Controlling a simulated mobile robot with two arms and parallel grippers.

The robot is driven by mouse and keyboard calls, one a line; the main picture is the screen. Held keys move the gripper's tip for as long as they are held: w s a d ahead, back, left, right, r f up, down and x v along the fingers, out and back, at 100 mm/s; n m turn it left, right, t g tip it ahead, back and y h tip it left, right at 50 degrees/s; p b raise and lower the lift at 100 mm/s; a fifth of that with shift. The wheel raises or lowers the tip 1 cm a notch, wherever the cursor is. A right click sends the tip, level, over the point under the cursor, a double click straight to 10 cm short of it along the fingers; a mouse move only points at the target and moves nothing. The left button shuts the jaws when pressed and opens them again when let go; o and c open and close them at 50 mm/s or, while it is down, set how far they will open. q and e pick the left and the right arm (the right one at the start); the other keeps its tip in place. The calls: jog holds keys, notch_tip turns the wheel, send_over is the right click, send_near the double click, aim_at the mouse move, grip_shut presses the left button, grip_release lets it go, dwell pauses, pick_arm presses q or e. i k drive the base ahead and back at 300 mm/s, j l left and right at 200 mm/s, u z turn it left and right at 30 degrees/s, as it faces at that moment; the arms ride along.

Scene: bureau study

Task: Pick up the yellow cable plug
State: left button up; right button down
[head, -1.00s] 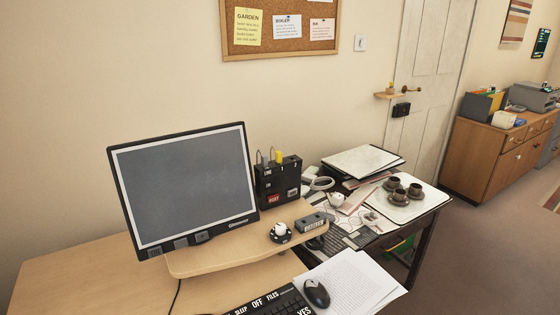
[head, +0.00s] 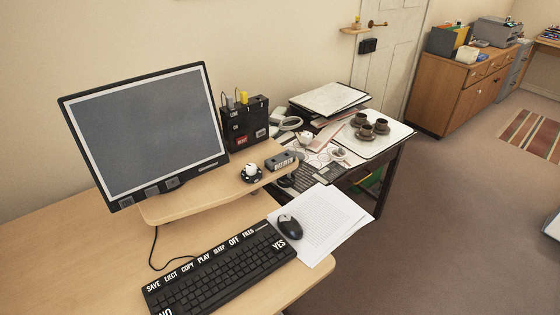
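The yellow cable plug (head: 244,98) stands upright in the top of a black box (head: 247,124) behind the right edge of the monitor. A grey plug (head: 230,103) stands beside it on the left, in the same box. The box carries small labels, one of them red. Neither of my grippers shows in the head view.
The monitor (head: 150,125) and its wooden shelf (head: 205,195) stand left and in front of the box. A small dark object with a white top (head: 251,172) and a grey device (head: 281,160) sit on the shelf. A keyboard (head: 220,270), mouse (head: 289,227) and papers (head: 322,222) lie in front. A cluttered side table with a tray (head: 385,148) is at right.

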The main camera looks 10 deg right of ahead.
aim_at(244, 96)
jog(key=i+l, duration=0.2)
jog(key=l, duration=0.15)
jog(key=i+l+u, duration=0.15)
jog(key=l, duration=0.2)
jog(key=i+l, duration=0.2)
jog(key=l, duration=0.15)
jog(key=i+l+u, duration=0.1)
jog(key=l, duration=0.25)
